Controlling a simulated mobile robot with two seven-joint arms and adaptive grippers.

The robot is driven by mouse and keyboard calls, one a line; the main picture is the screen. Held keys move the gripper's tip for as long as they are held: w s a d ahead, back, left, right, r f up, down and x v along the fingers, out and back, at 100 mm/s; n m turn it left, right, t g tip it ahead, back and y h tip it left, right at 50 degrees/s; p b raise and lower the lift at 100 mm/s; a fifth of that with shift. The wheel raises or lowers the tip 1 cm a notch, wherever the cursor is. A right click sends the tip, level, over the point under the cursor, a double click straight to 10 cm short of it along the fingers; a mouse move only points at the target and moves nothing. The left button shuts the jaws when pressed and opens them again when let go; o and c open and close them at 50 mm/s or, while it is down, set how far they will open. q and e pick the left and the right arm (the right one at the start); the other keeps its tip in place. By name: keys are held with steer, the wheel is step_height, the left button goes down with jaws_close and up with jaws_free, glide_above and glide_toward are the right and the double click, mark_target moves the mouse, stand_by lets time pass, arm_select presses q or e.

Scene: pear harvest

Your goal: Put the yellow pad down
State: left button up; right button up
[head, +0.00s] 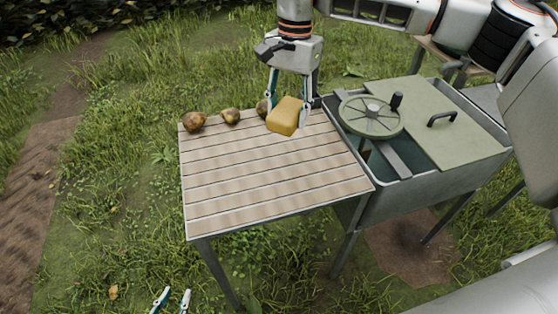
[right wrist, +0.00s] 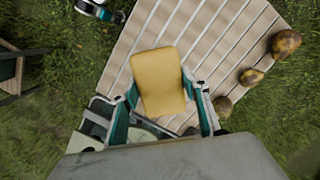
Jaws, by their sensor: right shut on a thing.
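The yellow pad (head: 284,115) is between the fingers of my right gripper (head: 288,112), at the far right corner of the slatted table (head: 270,170). In the right wrist view the pad (right wrist: 160,82) appears as a rounded yellow block with a gripper finger at each side, the table slats behind it. I cannot tell whether its underside touches the slats. My left gripper (head: 172,300) is at the bottom edge of the head view, its two fingertips apart and empty, low in front of the table.
Brown pears (head: 193,122) lie along the table's far edge, one partly hidden behind the pad. A grey basin with a green lid (head: 455,130) and a round handwheel (head: 371,115) adjoins the table on the right. The table's middle and front are clear.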

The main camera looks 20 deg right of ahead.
glide_above(285, 169)
step_height(285, 169, down, 12)
steer(key=shift+w+d, duration=0.1)
steer(key=shift+d, duration=0.05)
arm_select(q)
steer(key=shift+s+a+f, duration=0.15)
steer(key=shift+a+f, duration=0.05)
steer(key=shift+f, duration=0.3)
arm_select(e)
steer(key=shift+f, duration=2.2)
steer(key=shift+f, duration=0.1)
steer(key=o, duration=1.1)
steer(key=shift+c, duration=0.2)
arm_select(q)
steer(key=shift+r, duration=0.1)
arm_select(e)
steer(key=r, duration=0.8)
steer(key=w+d+r, duration=0.1)
steer(key=r, duration=0.3)
